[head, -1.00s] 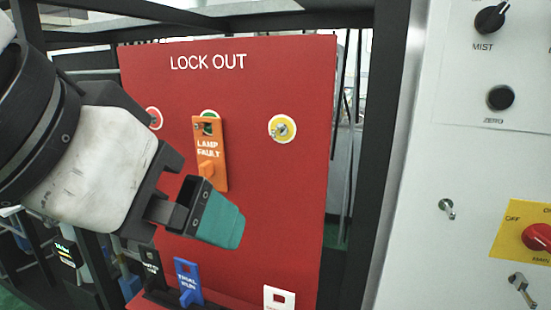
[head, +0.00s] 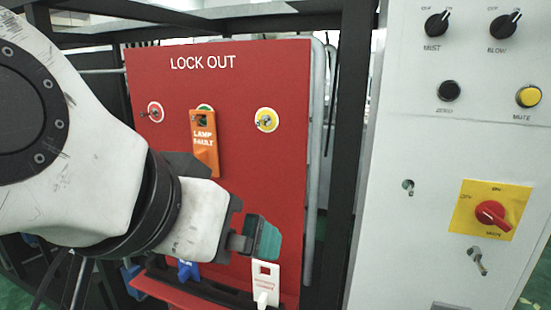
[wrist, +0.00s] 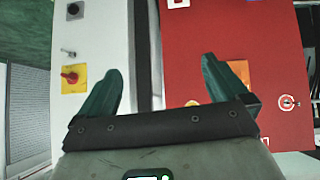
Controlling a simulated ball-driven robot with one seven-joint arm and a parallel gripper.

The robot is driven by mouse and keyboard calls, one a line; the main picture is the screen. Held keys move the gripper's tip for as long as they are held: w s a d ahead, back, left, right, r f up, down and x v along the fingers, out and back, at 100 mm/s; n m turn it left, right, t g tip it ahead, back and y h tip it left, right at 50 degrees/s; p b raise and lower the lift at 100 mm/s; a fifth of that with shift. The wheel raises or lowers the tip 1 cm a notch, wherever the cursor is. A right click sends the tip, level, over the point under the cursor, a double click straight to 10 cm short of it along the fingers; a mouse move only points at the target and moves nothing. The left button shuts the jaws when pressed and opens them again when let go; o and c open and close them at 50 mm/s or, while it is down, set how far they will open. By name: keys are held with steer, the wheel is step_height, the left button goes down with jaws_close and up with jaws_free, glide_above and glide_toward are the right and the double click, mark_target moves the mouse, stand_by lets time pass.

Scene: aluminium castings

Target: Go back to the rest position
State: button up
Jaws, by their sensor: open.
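My gripper (head: 268,240) is in front of the lower right part of the red LOCK OUT board (head: 225,130), its dark jaws and green fingertips seen from the side. In the wrist view my gripper (wrist: 163,72) has its two green fingers wide apart with nothing between them. The orange LAMP FAULT tag (head: 204,150) hangs on the green-ringed peg, apart from the gripper. In the wrist view the orange tag (wrist: 240,70) is partly behind the right finger.
The red-ringed peg (head: 155,111) and yellow-ringed peg (head: 266,120) hold no tag. A blue tag (head: 188,268) and a white tag (head: 265,280) are at the board's lower ledge. A grey control panel (head: 420,140) with a red switch (head: 492,213) stands right, past a black frame post (head: 352,150).

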steer(key=w+d+f+n+h, duration=0.1)
steer(key=w+d+f, duration=0.2)
steer(key=d+f, duration=0.35)
steer(key=w+d+f, duration=0.3)
steer(key=d+f, duration=0.2)
steer(key=f, duration=0.2)
steer(key=s+d+f+n+g, duration=0.2)
steer(key=d+f, duration=1.1)
steer(key=f, duration=0.3)
steer(key=s+d+f+g+y, duration=0.2)
steer(key=s+d+f+g, duration=0.1)
steer(key=s+d+f, duration=0.75)
steer(key=s+a+f+g+y+b, duration=0.2)
steer(key=s+f+b, duration=0.3)
steer(key=s+f, duration=0.9)
steer(key=shift+s+f+y, duration=0.25)
steer(key=shift+s+y, duration=0.05)
steer(key=shift+s, duration=0.1)
